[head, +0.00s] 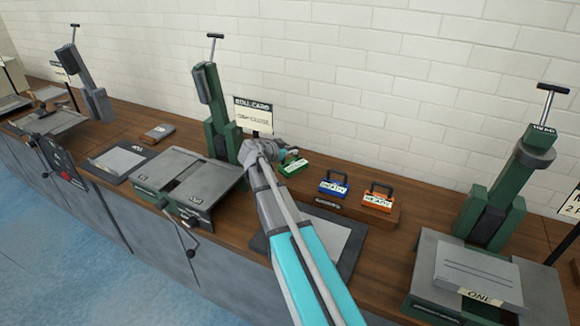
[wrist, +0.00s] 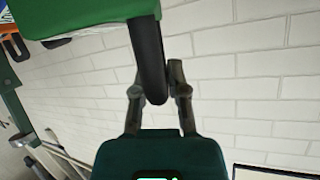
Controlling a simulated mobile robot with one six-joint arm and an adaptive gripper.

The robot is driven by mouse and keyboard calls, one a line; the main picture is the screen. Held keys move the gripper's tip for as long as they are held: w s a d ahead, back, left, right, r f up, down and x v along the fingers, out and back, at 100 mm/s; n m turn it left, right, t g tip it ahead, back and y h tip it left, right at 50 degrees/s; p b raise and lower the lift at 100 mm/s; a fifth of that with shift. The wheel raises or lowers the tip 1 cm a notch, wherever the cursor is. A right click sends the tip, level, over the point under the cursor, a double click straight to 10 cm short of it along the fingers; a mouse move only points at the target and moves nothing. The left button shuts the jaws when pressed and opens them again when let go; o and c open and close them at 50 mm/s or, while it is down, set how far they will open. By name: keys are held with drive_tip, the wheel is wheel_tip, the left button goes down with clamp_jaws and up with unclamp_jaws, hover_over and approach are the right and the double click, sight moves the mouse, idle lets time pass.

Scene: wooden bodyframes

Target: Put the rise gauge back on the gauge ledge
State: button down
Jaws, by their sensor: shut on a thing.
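My gripper (head: 286,155) is shut on the black handle of a green gauge block (head: 293,167). The green gauge also shows in the wrist view (wrist: 85,15), its dark handle between my gripper's fingers (wrist: 156,85). A white label is on its front; I cannot read it surely. The wooden gauge ledge (head: 372,214) stands on the bench, with a blue gauge (head: 334,187) and an orange gauge (head: 377,200) on it. The green gauge is at the ledge's left end. I cannot tell whether it touches the ledge. My arm hides part of that end.
A dark mat with a grey sheet (head: 335,243) lies in front of the ledge. Green-and-grey presses stand left (head: 190,183) and right (head: 480,270). A card sign (head: 253,116) stands just behind my gripper. The white brick wall is close behind.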

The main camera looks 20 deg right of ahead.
sight(291, 159)
drive_tip(key=shift+w+d+f+b, duration=0.35)
drive_tip(key=shift+w+f+b, duration=0.2)
drive_tip(key=shift+f, duration=0.25)
drive_tip(key=f+b, duration=0.4)
drive_tip(key=shift+w+d, duration=0.2)
drive_tip(key=shift+w, duration=0.2)
drive_tip(key=c, duration=0.7)
unclamp_jaws()
drive_tip(key=shift+o, duration=0.2)
drive_tip(key=shift+a, duration=0.1)
